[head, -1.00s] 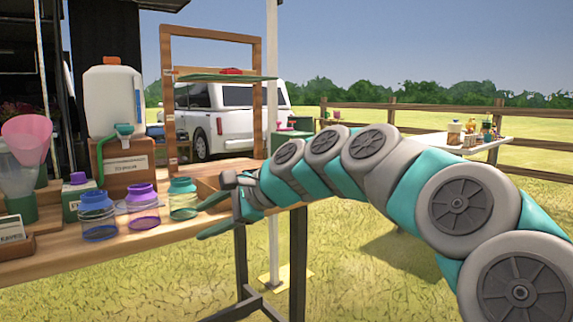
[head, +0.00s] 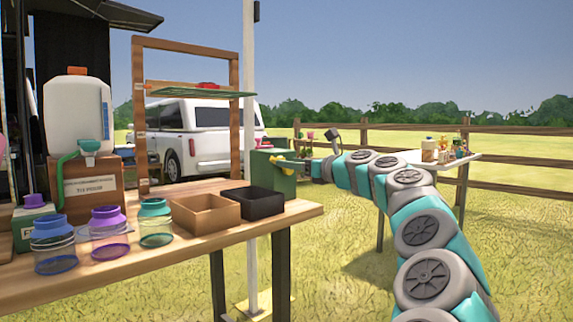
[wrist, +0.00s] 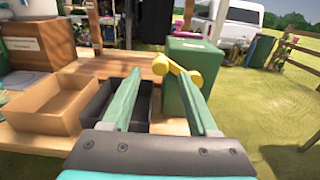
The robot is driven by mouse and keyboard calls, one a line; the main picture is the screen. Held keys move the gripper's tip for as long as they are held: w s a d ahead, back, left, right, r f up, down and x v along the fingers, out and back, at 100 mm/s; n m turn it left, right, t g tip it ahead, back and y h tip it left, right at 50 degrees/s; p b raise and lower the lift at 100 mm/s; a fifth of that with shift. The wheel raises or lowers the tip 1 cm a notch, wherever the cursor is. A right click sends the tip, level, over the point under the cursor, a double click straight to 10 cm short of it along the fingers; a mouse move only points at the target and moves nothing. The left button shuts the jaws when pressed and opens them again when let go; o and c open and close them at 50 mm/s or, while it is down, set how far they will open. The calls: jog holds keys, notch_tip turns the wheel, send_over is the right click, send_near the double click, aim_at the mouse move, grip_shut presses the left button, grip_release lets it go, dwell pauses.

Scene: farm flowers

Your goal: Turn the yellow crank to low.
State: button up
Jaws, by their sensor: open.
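The yellow crank (head: 285,159) is on the side of a green box (head: 268,172) at the far right end of the table. In the wrist view the crank (wrist: 180,72) shows a round knob at its left end and a hub on the green box (wrist: 185,100). My gripper (wrist: 155,72) is open and points toward the crank. The knob appears between the fingertips, and the right finger overlaps part of the crank's arm. I cannot tell whether they touch. In the head view my fingers are hard to make out beside the box. The crank's setting marks are not readable.
A brown tray (head: 206,213) and a black tray (head: 252,203) stand left of the green box. Several jars, a white jug (head: 80,115) and a wooden frame (head: 138,110) stand further left. Open grass lies right of the table.

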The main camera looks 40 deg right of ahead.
jog(key=shift+w, duration=1.1)
grip_shut()
dwell(0.8)
